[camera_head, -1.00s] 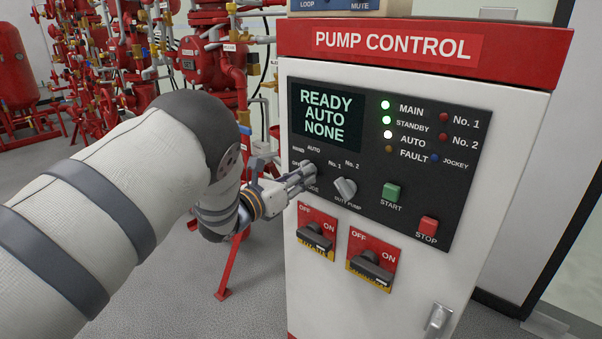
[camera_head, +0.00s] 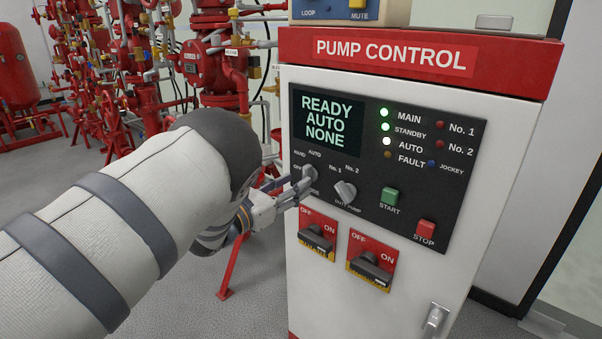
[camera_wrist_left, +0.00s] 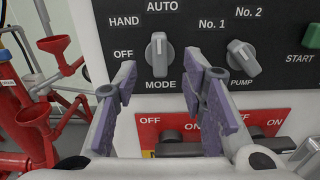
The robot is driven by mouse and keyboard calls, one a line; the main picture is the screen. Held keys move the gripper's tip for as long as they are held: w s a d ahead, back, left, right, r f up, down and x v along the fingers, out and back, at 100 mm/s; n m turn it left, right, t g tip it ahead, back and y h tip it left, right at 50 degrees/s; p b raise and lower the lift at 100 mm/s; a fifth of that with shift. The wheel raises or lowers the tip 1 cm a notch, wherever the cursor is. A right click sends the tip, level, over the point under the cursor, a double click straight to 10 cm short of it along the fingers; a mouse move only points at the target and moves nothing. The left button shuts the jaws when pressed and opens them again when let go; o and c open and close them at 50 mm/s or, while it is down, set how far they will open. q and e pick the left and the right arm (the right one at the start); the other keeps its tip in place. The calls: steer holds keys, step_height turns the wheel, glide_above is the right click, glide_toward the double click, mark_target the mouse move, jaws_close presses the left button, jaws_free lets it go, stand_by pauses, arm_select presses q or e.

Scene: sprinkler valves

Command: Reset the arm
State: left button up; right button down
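My left gripper (camera_head: 292,190) is in front of the left side of the pump control panel, just below the mode knob (camera_head: 309,175). In the left wrist view the left gripper (camera_wrist_left: 165,95) is open, with purple pads apart and nothing between them. The mode knob (camera_wrist_left: 159,55) stands beyond the fingertips, apart from them, and its pointer is up toward AUTO. The screen (camera_head: 328,119) reads READY AUTO NONE. My right gripper is not in view.
The duty pump knob (camera_head: 345,191), the green START button (camera_head: 391,196) and the red STOP button (camera_head: 426,230) are close by. Two rotary switches (camera_head: 317,237) (camera_head: 373,266) sit below. Red pipes and valves (camera_head: 210,60) stand behind at the left.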

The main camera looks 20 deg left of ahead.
arm_select(q)
steer(key=shift+v, duration=1.1)
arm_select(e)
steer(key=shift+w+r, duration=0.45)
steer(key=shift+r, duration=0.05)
